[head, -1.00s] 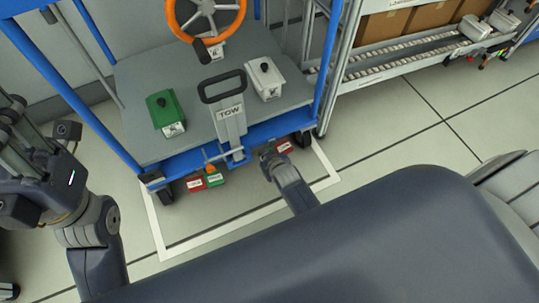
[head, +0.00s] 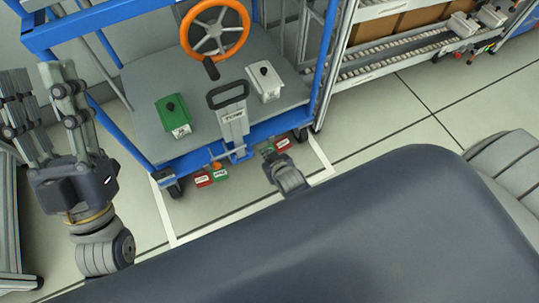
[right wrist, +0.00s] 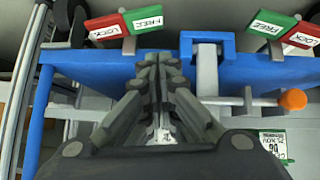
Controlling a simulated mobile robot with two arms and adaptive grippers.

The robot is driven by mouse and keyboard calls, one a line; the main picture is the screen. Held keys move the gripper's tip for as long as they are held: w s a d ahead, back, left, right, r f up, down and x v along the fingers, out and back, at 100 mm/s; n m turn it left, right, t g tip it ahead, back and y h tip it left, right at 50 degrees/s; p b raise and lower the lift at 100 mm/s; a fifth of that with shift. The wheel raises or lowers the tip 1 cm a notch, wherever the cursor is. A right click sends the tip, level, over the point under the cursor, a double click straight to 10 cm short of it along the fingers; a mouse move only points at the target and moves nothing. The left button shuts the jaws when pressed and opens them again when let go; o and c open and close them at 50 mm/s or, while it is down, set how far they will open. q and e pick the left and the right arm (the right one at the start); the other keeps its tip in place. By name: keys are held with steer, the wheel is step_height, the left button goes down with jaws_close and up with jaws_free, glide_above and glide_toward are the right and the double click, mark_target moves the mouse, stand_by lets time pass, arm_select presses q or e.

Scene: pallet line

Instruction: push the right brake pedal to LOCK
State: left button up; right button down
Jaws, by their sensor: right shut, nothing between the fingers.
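The right brake pedal (head: 283,144) sits low at the cart's near edge, right of the centre post. Its red LOCK plate (right wrist: 104,29) and green FREE plate (right wrist: 145,19) show at upper left in the right wrist view. My right gripper (head: 268,152) is shut and empty, with its tips close to the green side; the wrist view shows its fingers (right wrist: 154,58) just below the FREE plate. I cannot tell whether they touch. The pedal's tilt is unclear. My left gripper (head: 42,72) is open and empty at the left, away from the cart.
The left brake pedal (head: 204,179) is left of the post, near an orange knob (right wrist: 293,99). The blue-framed cart (head: 150,135) carries a green box (head: 172,115), a white box (head: 265,82) and an orange wheel (head: 245,40). A roller rack (head: 385,55) stands right. White lines mark the floor.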

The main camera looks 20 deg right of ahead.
arm_select(q)
steer(key=shift+w+d+f+g+y+p, duration=0.15)
steer(key=shift+w+f+g+y+p, duration=0.15)
steer(key=shift+w+f+g, duration=0.65)
steer(key=shift+w+d+f+g+y+p, duration=0.15)
steer(key=shift+w+f+g+y, duration=0.4)
steer(key=shift+w+f, duration=0.55)
arm_select(e)
steer(key=shift+v, duration=1.15)
steer(key=shift+a, duration=0.1)
